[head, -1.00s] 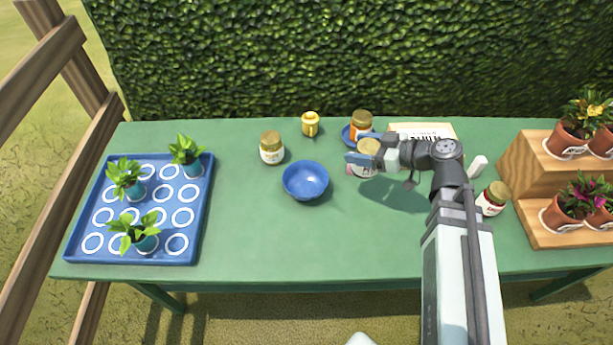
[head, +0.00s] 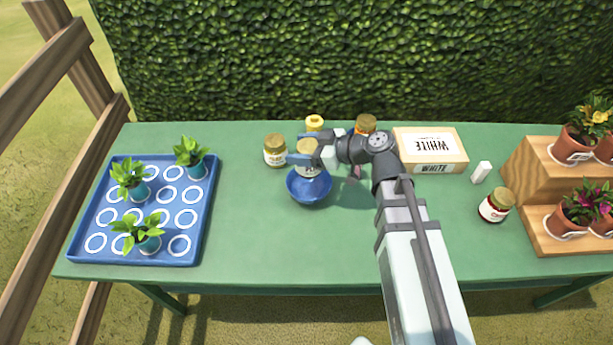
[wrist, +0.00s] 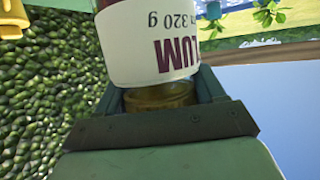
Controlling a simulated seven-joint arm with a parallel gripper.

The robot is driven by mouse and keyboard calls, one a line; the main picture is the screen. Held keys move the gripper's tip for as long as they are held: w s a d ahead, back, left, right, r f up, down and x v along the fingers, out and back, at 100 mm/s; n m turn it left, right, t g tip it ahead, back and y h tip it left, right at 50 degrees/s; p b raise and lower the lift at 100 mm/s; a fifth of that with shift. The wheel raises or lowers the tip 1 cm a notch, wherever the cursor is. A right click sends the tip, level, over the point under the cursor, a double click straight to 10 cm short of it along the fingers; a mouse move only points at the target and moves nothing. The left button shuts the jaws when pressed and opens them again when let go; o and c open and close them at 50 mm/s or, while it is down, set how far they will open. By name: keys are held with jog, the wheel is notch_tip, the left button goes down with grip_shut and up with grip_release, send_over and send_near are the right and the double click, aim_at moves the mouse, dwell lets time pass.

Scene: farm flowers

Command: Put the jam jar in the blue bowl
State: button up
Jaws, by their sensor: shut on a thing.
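The blue bowl (head: 309,193) stands on the green table in the middle of the head view. My gripper (head: 304,154) is shut on a jam jar (head: 307,170) with a gold lid and white label, above the bowl. The jar's lower part overlaps the bowl in the picture; I cannot tell whether it touches the bowl. In the wrist view the held jar (wrist: 155,45) shows a label reading "LUM" and "320 g", with its lid end between the fingers.
A jar (head: 275,151) stands just left of the bowl and a yellow mug (head: 314,123) behind it. Another jar (head: 365,124) is behind my arm. A blue tray (head: 84,240) holds seedlings left.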

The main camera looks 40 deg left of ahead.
jog(key=shift+f, duration=4.65)
jog(key=o, duration=1.4)
jog(key=shift+f, duration=0.1)
jog(key=shift+o, duration=0.2)
jog(key=v, duration=1.2)
